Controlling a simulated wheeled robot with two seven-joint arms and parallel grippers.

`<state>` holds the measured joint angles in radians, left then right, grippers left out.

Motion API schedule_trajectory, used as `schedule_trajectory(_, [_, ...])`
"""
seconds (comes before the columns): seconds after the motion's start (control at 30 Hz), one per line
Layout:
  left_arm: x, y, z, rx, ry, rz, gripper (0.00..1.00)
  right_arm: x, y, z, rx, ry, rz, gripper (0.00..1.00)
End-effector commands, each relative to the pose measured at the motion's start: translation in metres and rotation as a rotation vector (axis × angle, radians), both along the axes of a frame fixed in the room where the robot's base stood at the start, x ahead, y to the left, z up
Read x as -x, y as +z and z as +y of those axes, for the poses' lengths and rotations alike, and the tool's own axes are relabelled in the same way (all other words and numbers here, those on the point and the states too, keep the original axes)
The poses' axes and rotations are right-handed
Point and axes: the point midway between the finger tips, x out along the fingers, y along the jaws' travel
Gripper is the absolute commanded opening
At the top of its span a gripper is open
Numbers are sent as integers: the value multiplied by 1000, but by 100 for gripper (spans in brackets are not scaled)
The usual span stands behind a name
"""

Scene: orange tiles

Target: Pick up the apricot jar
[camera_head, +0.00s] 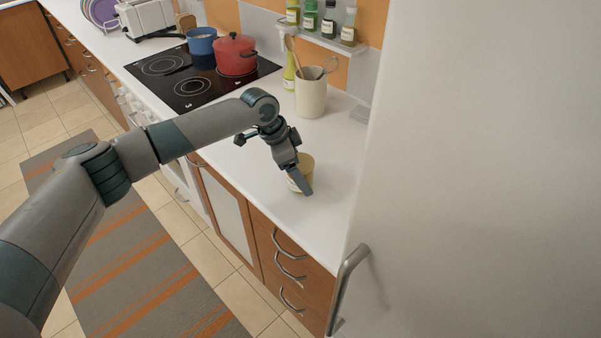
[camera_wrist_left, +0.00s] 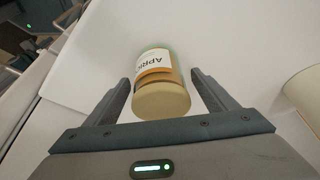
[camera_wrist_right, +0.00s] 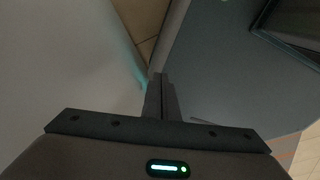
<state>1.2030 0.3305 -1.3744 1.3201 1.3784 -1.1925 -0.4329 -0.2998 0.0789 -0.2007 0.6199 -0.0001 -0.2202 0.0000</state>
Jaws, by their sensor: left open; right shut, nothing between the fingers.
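The apricot jar (camera_wrist_left: 160,85) has a tan lid and a white label reading "APR". In the head view the jar (camera_head: 303,170) stands on the white counter, partly hidden behind my left gripper (camera_head: 300,188). In the left wrist view the open left gripper (camera_wrist_left: 160,95) has one finger on each side of the jar, with gaps between fingers and glass. The right gripper (camera_wrist_right: 161,90) shows only in the right wrist view, its fingers shut together and empty.
A cream utensil crock (camera_head: 311,95) stands behind the jar. A red pot (camera_head: 236,56) and a blue pot (camera_head: 201,42) are on the black cooktop (camera_head: 190,88). A tall pale panel with a handle (camera_head: 345,285) borders the counter at right. The counter around the jar is clear.

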Motion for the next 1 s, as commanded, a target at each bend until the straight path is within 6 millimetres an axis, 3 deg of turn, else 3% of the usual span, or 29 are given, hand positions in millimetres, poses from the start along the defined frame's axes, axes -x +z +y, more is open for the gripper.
schedule_trajectory(0.3, [0,0,0,0,0,0,79,0,0,0,0,-1,0,0])
schedule_trajectory(0.53, [0,0,0,0,0,0,24,0,0,0,1,-1,0,0])
schedule_trajectory(1.0, [-1,10,0,3,0,-3,22,0,-7,-1,1,-1,0,0])
